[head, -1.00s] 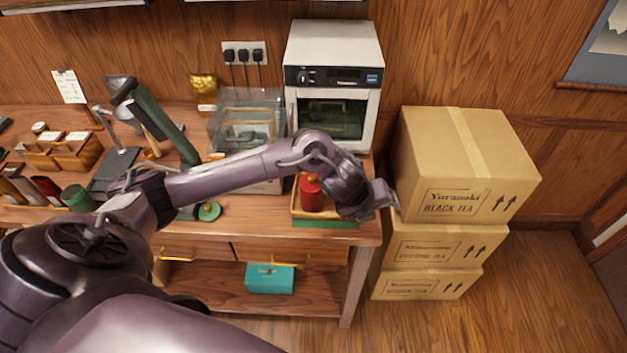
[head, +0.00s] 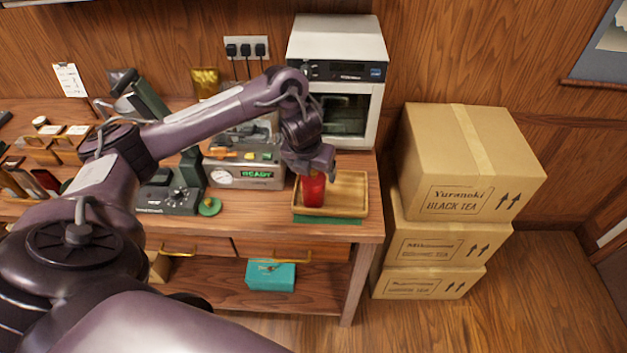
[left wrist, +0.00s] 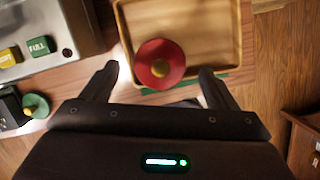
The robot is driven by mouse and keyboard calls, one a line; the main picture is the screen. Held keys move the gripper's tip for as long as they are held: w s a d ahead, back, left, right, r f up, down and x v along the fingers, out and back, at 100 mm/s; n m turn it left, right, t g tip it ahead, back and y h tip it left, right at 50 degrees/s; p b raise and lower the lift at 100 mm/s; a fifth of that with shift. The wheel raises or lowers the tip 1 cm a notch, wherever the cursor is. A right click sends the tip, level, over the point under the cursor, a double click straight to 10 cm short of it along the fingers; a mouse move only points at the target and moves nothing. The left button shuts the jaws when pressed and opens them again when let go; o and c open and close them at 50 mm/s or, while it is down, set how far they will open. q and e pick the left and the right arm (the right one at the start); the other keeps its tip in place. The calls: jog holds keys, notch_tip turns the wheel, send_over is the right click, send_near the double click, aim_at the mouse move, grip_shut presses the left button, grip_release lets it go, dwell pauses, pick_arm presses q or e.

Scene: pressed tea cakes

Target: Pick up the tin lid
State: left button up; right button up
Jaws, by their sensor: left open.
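A red tin (head: 313,193) stands upright in the left part of a wooden tray (head: 345,207). The lid sits on the tin. My left gripper (head: 318,168) is above the tin and hides its top in the head view. In the left wrist view the left gripper (left wrist: 158,78) is open, its fingers apart to either side of the lid, holding nothing. My right gripper is not in view.
A green knobbed disc (head: 209,206) lies on the bench left of the tray. A white oven (head: 337,42) stands at the back. Stacked cartons (head: 470,160) stand right of the bench. The tray's right part is empty.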

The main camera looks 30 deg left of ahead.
pick_arm(q)
jog(key=shift+x, duration=0.9)
jog(key=c, duration=1)
jog(key=shift+c, duration=0.2)
jog(key=shift+r, duration=0.2)
